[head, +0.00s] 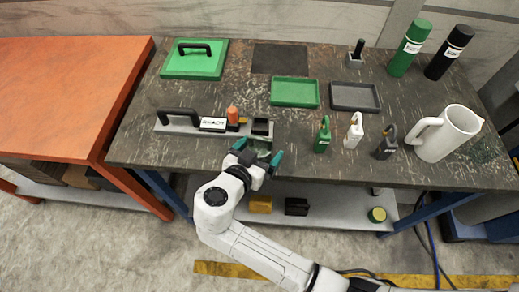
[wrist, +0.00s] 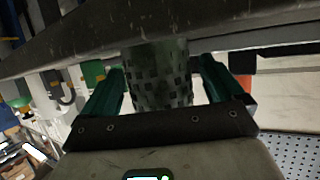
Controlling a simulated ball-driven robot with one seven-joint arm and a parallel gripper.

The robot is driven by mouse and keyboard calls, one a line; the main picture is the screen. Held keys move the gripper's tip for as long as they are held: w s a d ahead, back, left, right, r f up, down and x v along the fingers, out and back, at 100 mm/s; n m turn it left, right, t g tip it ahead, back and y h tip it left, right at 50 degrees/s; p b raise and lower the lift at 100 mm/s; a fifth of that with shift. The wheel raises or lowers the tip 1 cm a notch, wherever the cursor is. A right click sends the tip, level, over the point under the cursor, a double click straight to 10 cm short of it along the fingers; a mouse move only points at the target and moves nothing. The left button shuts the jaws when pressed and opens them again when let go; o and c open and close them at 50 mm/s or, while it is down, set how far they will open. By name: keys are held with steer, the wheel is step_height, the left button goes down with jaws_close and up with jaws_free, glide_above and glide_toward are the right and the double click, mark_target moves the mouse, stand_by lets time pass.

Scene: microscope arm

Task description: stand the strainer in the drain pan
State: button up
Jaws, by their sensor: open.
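A mottled dark grey-green cylinder with a pattern of dark squares, seemingly the strainer (wrist: 160,85), fills the middle of the wrist view. One end is hidden behind a dark edge. My gripper (head: 258,153) is open at the front edge of the workbench, and in the wrist view its green fingers (wrist: 160,78) stand on either side of the cylinder. Whether they touch it is unclear. In the head view only a small greenish part shows between the fingers. A green tray (head: 294,92) and a dark grey tray (head: 353,97) lie mid-bench; I cannot tell which is the drain pan.
A grey base with a handle, READY sign (head: 213,124) and orange cylinder (head: 233,114) lies just behind my gripper. Small bottles (head: 354,130) and a white pitcher (head: 446,133) stand right. A green lid (head: 195,59) is back left. An orange table (head: 65,90) adjoins left.

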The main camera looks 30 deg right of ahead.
steer(key=shift+r+p, duration=0.1)
steer(key=shift+p, duration=0.3)
steer(key=shift+s+a, duration=0.15)
steer(key=shift+a, duration=0.2)
steer(key=b+v, duration=0.3)
steer(key=v, duration=0.7)
steer(key=shift+a, duration=0.2)
steer(key=shift+f, duration=0.2)
